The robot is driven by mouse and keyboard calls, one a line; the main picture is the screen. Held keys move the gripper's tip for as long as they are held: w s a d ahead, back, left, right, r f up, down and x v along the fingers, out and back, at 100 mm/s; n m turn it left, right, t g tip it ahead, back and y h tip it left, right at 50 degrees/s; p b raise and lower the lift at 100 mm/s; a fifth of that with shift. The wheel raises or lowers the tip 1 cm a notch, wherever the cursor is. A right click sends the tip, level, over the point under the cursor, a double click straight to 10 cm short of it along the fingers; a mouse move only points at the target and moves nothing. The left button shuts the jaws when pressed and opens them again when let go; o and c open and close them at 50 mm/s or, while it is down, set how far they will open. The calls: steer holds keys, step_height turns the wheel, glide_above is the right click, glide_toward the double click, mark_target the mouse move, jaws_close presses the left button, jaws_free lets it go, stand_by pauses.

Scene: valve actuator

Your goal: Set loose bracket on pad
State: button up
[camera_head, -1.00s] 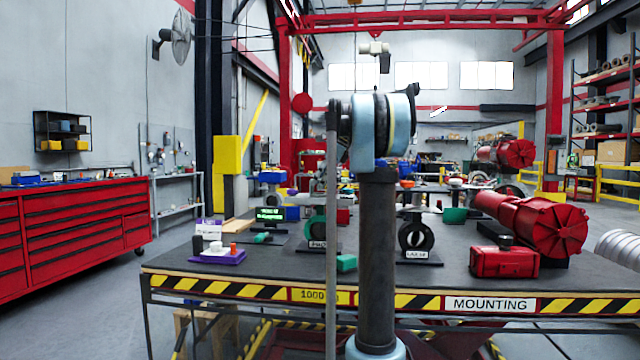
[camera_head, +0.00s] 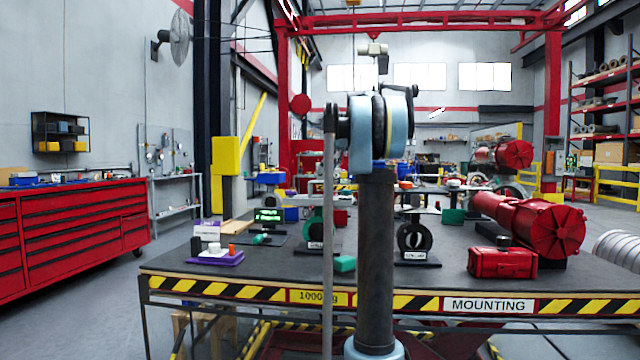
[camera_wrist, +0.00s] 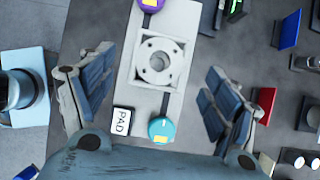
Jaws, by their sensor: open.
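In the wrist view, a light grey square bracket (camera_wrist: 163,63) with a round central hole and small corner holes lies between my fingers, seen from above. It lies over a longer pale plate (camera_wrist: 178,22); whether it is fixed or loose I cannot tell. A white label reading PAD (camera_wrist: 122,121) is beside that plate at lower left. My gripper (camera_wrist: 157,72) is open, one blue-padded finger on each side of the bracket, apart from it. The gap in height is unclear. My gripper is not discernible in the head view.
A teal round item (camera_wrist: 163,130) and a purple one (camera_wrist: 151,4) sit at the plate's two ends. A red box (camera_wrist: 264,104) and a blue block (camera_wrist: 289,30) are at right. In the head view, a red actuator (camera_head: 530,222) stands on the bench's right.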

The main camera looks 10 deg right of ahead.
steer(key=w+v, duration=0.1)
steer(key=v, duration=0.5)
steer(key=shift+s+r, duration=0.25)
steer(key=shift+s, duration=0.25)
steer(key=shift+d, duration=0.1)
